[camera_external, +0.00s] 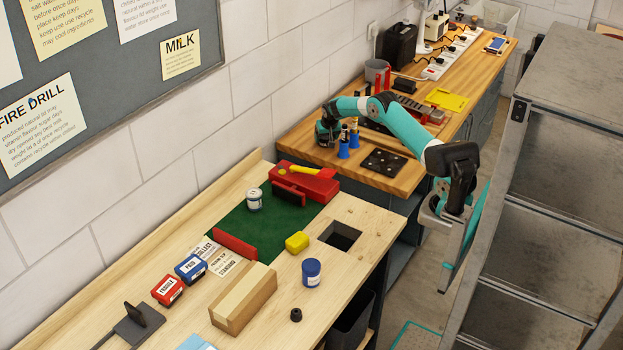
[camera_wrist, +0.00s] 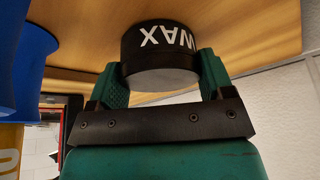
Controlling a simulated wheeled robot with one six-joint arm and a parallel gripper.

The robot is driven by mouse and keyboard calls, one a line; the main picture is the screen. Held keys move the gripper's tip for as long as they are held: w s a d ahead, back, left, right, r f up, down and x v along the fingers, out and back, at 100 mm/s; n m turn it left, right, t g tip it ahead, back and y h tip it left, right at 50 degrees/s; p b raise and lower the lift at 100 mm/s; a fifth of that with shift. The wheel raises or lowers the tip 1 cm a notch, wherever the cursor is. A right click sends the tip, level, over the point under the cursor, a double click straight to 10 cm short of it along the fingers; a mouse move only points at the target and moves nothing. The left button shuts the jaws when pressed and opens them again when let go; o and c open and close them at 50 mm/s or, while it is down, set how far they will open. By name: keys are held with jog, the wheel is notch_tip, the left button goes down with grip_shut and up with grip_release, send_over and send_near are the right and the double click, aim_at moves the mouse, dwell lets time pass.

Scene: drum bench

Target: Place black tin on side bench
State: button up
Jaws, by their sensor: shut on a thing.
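The black tin (camera_wrist: 162,72), with white lettering reading WAX, is between the green fingers of my gripper (camera_wrist: 163,80) in the wrist view. My gripper is shut on its sides. The wooden top of the side bench (camera_wrist: 265,25) shows right by the tin; I cannot tell whether they touch. In the external view my gripper (camera_external: 326,140) is low over the near left part of the side bench (camera_external: 296,141), close to the wall. The tin is not clearly visible there.
Two blue holders (camera_external: 343,149) with bottles stand just right of my gripper; blue also shows at left in the wrist view (camera_wrist: 20,60). A black plate with holes (camera_external: 384,162) lies nearby. The bench's near left corner has bare wood. A grey shelf unit (camera_external: 555,150) stands at right.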

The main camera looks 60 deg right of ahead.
jog(key=o, duration=1)
jog(key=shift+r, duration=0.25)
jog(key=b+v, duration=0.2)
jog(key=v, duration=0.9)
jog(key=shift+s+a+r, duration=0.15)
jog(key=shift+a+r, duration=0.05)
jog(key=shift+r, duration=0.1)
